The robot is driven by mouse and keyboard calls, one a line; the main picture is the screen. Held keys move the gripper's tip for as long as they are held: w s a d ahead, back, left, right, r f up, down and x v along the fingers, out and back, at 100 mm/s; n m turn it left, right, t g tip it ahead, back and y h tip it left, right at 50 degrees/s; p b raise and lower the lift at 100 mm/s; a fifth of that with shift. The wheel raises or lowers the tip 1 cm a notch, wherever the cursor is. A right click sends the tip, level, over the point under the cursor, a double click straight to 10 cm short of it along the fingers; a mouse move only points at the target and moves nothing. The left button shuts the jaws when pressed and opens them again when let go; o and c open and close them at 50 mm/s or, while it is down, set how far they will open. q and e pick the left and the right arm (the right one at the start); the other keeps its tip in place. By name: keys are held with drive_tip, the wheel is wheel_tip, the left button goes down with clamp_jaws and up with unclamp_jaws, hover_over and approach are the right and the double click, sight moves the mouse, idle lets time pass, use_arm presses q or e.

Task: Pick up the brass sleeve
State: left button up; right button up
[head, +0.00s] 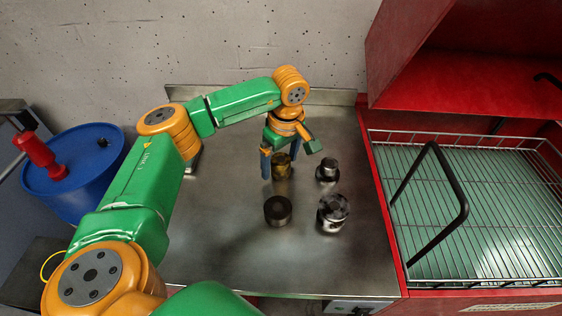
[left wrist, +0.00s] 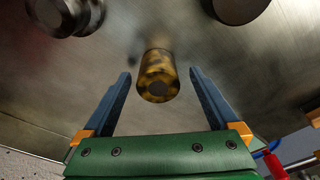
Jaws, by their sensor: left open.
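The brass sleeve (head: 282,167) is a short mottled yellow-brown cylinder upright on the steel table, at the back of a small group of metal parts. In the left wrist view the brass sleeve (left wrist: 157,76) lies between the two blue fingers, with a gap on each side. My left gripper (head: 277,165) is open and reaches down at the sleeve from behind; in the left wrist view the gripper (left wrist: 158,82) shows its fingers spread and empty. Part of the sleeve is hidden behind a finger in the head view. My right gripper is not in view.
A dark cylinder (head: 278,210) stands in front of the sleeve. Two stepped metal parts stand to the right, one at the back (head: 328,171) and one in front (head: 333,212). A red cabinet with a wire rack (head: 480,210) borders the table. The table's left part is clear.

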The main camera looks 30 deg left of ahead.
use_arm(q)
drive_tip(key=shift+w+f, duration=0.1)
drive_tip(key=shift+w, duration=0.05)
drive_tip(key=c, duration=0.8)
clamp_jaws()
